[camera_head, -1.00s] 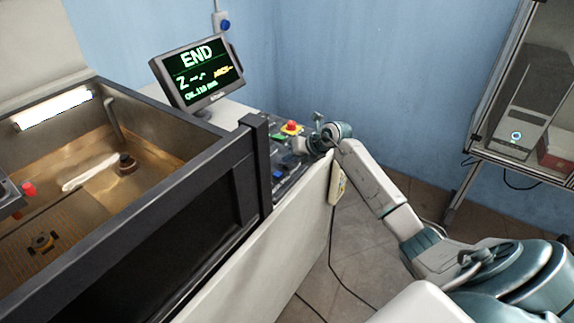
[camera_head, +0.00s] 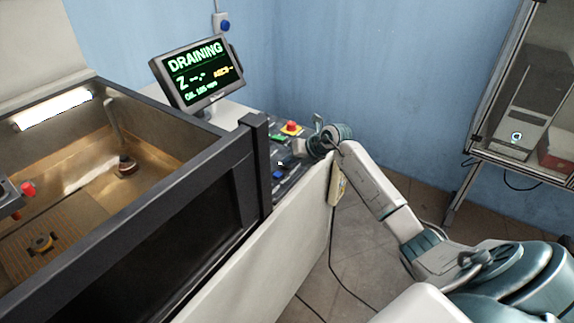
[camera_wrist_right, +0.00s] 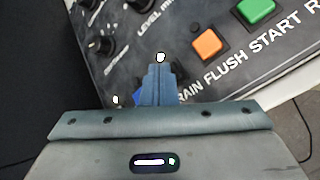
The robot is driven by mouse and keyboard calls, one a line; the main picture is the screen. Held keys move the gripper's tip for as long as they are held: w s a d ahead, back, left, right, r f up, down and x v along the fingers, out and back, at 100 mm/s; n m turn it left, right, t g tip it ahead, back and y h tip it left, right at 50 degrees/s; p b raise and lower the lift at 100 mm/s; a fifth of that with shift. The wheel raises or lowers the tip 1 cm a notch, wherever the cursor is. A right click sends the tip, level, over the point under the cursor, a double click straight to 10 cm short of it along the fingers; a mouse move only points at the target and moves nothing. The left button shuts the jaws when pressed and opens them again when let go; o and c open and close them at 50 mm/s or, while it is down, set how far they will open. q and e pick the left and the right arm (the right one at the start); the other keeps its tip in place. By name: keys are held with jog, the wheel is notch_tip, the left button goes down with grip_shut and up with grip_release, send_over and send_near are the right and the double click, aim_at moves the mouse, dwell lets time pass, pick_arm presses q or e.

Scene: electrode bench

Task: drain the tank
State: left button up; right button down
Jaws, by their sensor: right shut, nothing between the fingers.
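The tank (camera_head: 150,190) is an open-topped, dark-framed box at left in the head view, with a brown floor and a drain fitting (camera_head: 127,166) at its back. The monitor (camera_head: 196,72) reads "DRAINING". My right gripper (camera_wrist_right: 160,62) is shut and empty, with its fingertips over the control panel (camera_wrist_right: 125,60) beside the "DRAIN" label. The spot under the fingertips is hidden, so I cannot tell whether they touch a button. An orange button (camera_wrist_right: 207,43) and a green button (camera_wrist_right: 257,9) lie to the right of the fingertips. My left gripper is not in view.
A red emergency stop (camera_head: 291,126) stands near the back of the panel. Black knobs (camera_wrist_right: 104,45) are left of my fingers. A yellowish pendant (camera_head: 338,186) hangs on the machine's side. A glass-fronted cabinet (camera_head: 530,100) stands at right. Floor between is clear apart from a cable.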

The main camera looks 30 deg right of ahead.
jog(key=shift+r+p, duration=0.45)
jog(key=shift+r, duration=0.35)
jog(key=shift+r, duration=0.1)
notch_tip(320, 180, up, 5)
jog(key=p, duration=0.3)
dwell(0.6)
